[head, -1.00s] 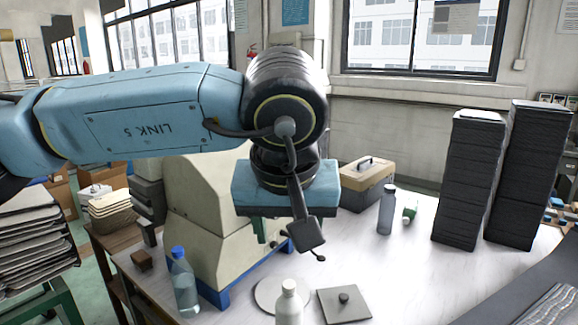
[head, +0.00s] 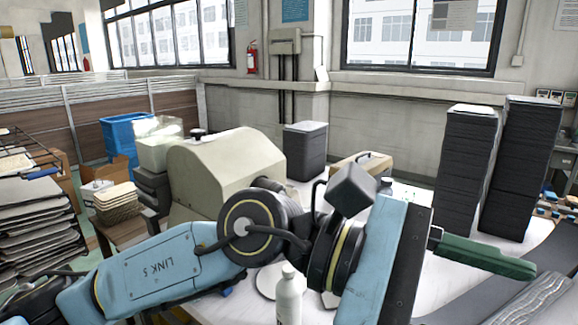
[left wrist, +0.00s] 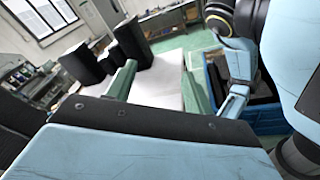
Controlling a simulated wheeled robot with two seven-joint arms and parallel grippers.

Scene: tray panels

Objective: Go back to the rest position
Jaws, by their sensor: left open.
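My left gripper (head: 487,257) is at the right of the head view, turned sideways, in the air over the front of the white table. A green finger points to the right and the jaws hold nothing. In the left wrist view the two green fingers (left wrist: 160,75) stand wide apart with only the white table top and floor behind them. My left arm crosses the lower part of the head view and hides much of the table. My right gripper does not show in the head view, and I cannot make it out in the left wrist view.
Two tall dark stacks (head: 466,165) (head: 516,170) stand at the table's right. A white bottle (head: 288,300) stands close below my arm. A beige machine (head: 225,170), a toolbox (head: 362,170) and a dark bin (head: 305,150) are behind. A blue crate (left wrist: 268,118) shows in the left wrist view.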

